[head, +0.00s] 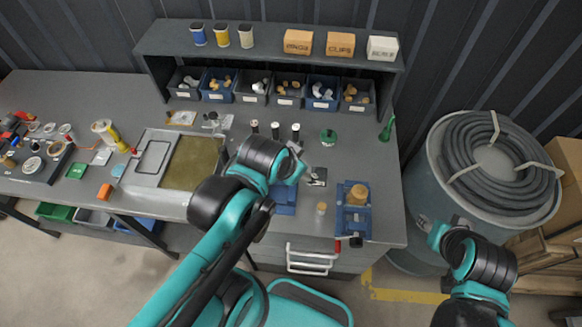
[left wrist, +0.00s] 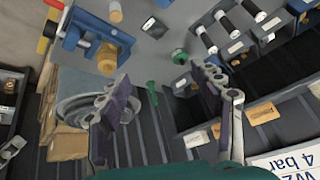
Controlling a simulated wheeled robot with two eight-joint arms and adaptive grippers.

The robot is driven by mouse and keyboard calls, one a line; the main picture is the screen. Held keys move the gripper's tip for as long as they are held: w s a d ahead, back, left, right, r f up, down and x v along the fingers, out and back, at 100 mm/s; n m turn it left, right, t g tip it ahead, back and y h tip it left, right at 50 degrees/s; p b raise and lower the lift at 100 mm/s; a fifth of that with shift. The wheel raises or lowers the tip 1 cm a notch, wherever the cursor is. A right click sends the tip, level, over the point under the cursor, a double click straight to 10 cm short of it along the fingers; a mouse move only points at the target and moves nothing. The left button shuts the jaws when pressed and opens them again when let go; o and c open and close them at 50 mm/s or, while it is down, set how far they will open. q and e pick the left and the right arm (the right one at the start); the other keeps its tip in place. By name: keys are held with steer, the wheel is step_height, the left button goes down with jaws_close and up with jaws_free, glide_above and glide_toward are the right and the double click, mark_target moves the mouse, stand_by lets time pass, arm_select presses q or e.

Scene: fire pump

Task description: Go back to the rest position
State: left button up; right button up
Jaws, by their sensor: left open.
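My left gripper (head: 309,165) is above the workbench (head: 385,215), over its right half. In the left wrist view its two fingers (left wrist: 166,92) are spread wide with nothing between them. A blue fixture (head: 354,220) with a brass part (head: 358,194) stands on the bench to the right of this gripper, apart from it. My right gripper (head: 432,230) is past the bench's right edge, in front of the large grey drum (head: 420,180). It is small in the picture and its fingers are not clear. My left forearm hides part of the bench front.
A shelf (head: 270,50) with cans and boxes runs along the back, above several parts bins (head: 285,88). Dark-handled tools (head: 275,130) and a green bottle (head: 387,130) stand on the bench. A tray (head: 190,160) lies to the left. The drum carries a coiled hose (head: 497,145).

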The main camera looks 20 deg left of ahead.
arm_select(q)
steer(key=n, duration=0.1)
steer(key=s+a+n, duration=0.1)
steer(key=n, duration=0.1)
steer(key=shift+f+t, duration=0.2)
steer(key=shift+t, duration=0.2)
step_height(320, 180, down, 14)
steer(key=b, duration=1.3)
steer(key=shift+r+b, duration=0.25)
steer(key=shift+b, duration=0.05)
